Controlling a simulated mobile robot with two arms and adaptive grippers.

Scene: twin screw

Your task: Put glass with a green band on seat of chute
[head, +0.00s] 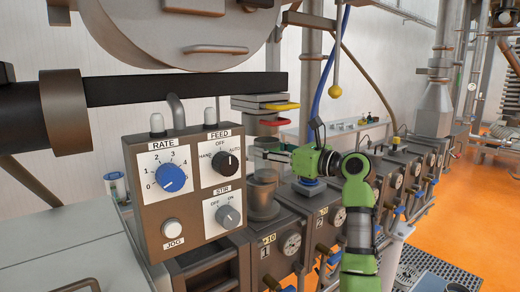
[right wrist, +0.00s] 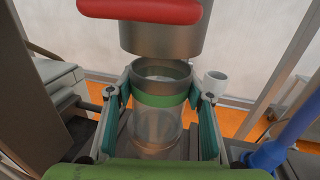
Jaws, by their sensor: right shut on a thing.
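The glass with a green band (right wrist: 160,101) is upright between the fingers of my right gripper (right wrist: 160,108), which is shut on it. In the right wrist view its metal-rimmed mouth sits just under the chute's metal outlet (right wrist: 160,38), which has a red handle (right wrist: 140,10). In the head view my right gripper (head: 262,156) reaches left, below the red handle (head: 273,122) and above a round metal seat (head: 263,205). The control box partly hides this spot. I cannot tell whether the glass touches the seat. My left gripper is not in view.
A control box (head: 190,185) with knobs stands close on the left of the glass. A yellow handle (head: 275,106) sits above the red one. A white cup (right wrist: 215,82) stands behind the glass. A row of gauged units (head: 335,217) runs right, beside orange floor.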

